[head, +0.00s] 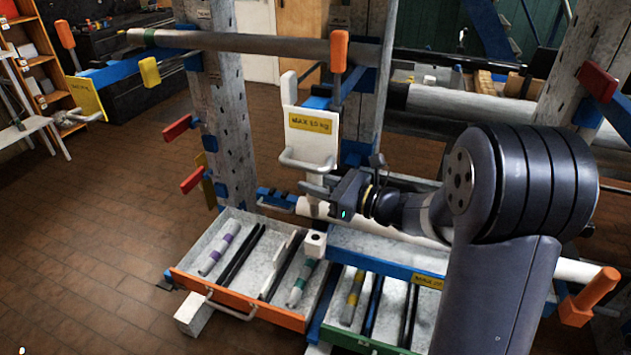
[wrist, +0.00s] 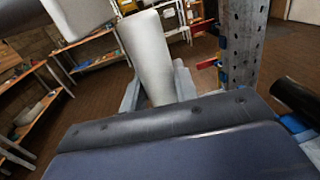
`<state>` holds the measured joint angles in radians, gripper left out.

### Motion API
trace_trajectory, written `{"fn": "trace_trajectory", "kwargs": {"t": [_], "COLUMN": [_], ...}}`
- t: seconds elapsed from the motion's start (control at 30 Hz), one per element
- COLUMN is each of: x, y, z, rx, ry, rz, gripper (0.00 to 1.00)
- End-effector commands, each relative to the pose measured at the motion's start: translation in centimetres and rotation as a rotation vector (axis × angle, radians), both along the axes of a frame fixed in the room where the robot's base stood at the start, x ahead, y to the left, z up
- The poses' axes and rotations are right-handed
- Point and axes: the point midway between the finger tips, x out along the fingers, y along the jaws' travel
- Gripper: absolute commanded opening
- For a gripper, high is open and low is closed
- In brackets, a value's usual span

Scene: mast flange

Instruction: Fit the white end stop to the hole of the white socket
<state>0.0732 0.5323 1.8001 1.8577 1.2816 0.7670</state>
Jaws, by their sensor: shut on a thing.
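My gripper (head: 318,187) is shut on a white piece, which I take to be the white end stop (head: 318,209). In the wrist view the end stop (wrist: 148,55) is a pale, smooth bar standing between the two grey fingers, slightly tilted. Its lower end is hidden behind the dark gripper body.
A white plate with a yellow label (head: 311,123) and handle stands just behind my gripper. The orange-fronted drawer (head: 240,312) holds several rods. A blue-edged tray (head: 385,258) lies right of the socket. Perforated posts (head: 222,125) and a long rail (head: 250,43) rise behind.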

Motion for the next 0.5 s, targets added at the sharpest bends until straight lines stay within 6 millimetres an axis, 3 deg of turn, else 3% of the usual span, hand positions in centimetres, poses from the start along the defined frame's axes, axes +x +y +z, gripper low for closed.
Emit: {"fn": "trace_trajectory", "kwargs": {"t": [0.27,0.5], "x": [-0.1,-0.1], "y": [-0.2,-0.2], "z": [0.0,-1.8], "rx": [-0.004,-0.004], "ry": [0.001,0.002], "rz": [-0.003,-0.003], "gripper": [0.03,0.03]}}
